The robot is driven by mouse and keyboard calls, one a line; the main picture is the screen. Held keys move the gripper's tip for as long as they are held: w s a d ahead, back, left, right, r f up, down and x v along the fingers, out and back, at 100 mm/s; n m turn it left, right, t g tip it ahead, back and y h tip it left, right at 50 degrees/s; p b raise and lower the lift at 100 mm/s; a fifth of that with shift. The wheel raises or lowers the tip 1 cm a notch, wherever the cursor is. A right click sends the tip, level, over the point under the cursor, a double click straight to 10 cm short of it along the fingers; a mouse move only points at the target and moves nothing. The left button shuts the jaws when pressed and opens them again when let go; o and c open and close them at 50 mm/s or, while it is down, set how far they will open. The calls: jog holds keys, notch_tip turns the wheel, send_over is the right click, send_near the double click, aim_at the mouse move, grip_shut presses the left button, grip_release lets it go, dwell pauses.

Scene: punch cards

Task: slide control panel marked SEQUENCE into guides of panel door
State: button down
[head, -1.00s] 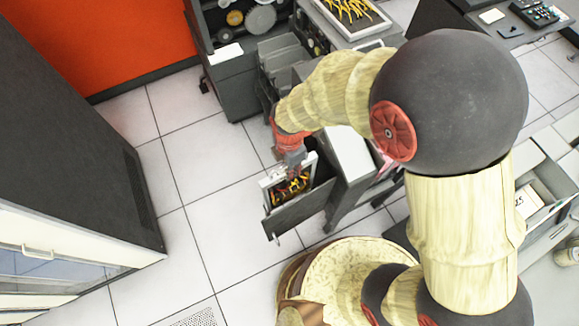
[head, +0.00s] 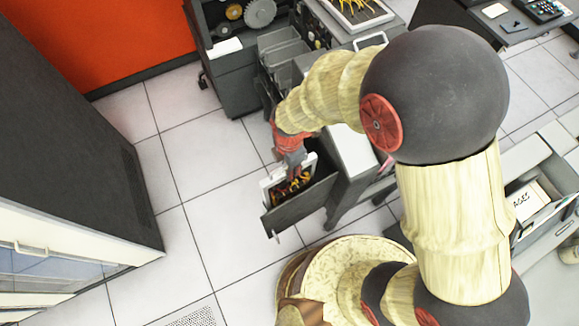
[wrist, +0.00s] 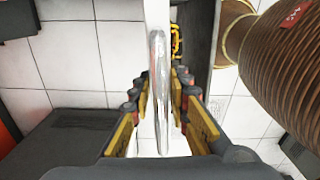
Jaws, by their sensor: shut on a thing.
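The control panel (head: 270,180) is a pale plate with yellow and red wiring on one face. In the head view it stands upright against the inner side of the dark grey panel door (head: 300,208), which hides its lower part. I cannot read its marking or tell whether its edges are in the guides. My gripper (head: 292,162) is above the panel. In the wrist view my gripper (wrist: 160,100) is closed around the panel's silver handle (wrist: 158,75), with a finger on each side. The panel's pale edge (wrist: 157,14) runs away beyond the handle.
The grey cabinet (head: 352,150) stands right of the door. Card racks (head: 282,50) and a machine with gears (head: 258,14) are behind. A tall dark cabinet (head: 70,140) is at left, with clear tiled floor (head: 205,165) between.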

jog(key=shift+w+f+b, duration=0.1)
jog(key=shift+f+b, duration=0.6)
jog(key=shift+f, duration=0.5)
notch_tip(320, 180, down, 7)
jog(key=b, duration=0.4)
dwell(0.8)
jog(key=shift+b, duration=0.3)
jog(key=shift+f+b, duration=0.75)
jog(key=shift+f, duration=0.5)
jog(key=c, duration=2)
grip_release()
jog(key=shift+c, duration=0.2)
jog(key=o, duration=0.4)
jog(key=shift+s, duration=0.2)
